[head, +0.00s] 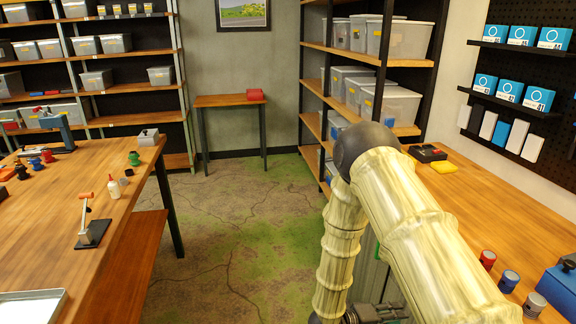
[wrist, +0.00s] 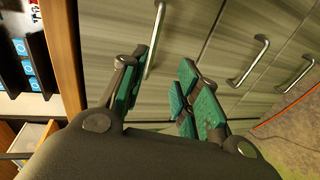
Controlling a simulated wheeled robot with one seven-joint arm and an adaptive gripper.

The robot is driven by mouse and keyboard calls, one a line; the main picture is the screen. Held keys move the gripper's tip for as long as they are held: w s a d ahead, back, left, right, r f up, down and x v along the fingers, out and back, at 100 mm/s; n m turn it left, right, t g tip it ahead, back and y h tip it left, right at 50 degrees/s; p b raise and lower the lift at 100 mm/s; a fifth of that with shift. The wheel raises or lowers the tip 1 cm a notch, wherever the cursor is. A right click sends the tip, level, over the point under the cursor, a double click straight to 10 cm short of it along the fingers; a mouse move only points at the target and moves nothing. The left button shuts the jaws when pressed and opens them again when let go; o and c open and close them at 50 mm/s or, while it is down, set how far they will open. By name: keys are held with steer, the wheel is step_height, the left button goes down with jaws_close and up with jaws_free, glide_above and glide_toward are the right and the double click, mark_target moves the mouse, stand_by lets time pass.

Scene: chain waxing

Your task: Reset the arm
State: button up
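My arm is folded in the right half of the head view, bent at the elbow and reaching down between the two workbenches. My gripper (wrist: 163,90) shows in the wrist view with its two green-padded fingers apart and nothing between them. It faces grey cabinet drawers with metal handles (wrist: 248,62). In the head view only the dark upper part of my gripper shows at the bottom edge, and its fingertips are out of frame.
A right workbench (head: 490,215) carries red, blue and dark cylinders (head: 508,281) and a blue box (head: 560,287). A left workbench (head: 115,215) holds small tools and bottles. Shelves with bins (head: 393,103) stand behind. The floor (head: 230,210) between the benches is clear.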

steer(key=s+a+f+t+y, duration=0.1)
steer(key=s+a+f+y, duration=0.1)
steer(key=s+f+y, duration=0.4)
steer(key=s+a+f+t+y, duration=0.1)
steer(key=s+a+f+y, duration=0.25)
steer(key=f, duration=0.35)
steer(key=s+a+f+m+g+y, duration=0.1)
steer(key=s+a+g+y, duration=0.1)
steer(key=s, duration=0.8)
steer(key=s+a+f+g+y, duration=0.1)
steer(key=s+a+g+y, duration=0.1)
steer(key=s, duration=0.9)
steer(key=a+y, duration=0.1)
steer(key=a, duration=0.1)
steer(key=shift+a+m+g, duration=0.3)
steer(key=shift+a+m, duration=0.05)
steer(key=shift+m, duration=0.05)
steer(key=shift+f+y, duration=0.1)
steer(key=shift+y, duration=0.15)
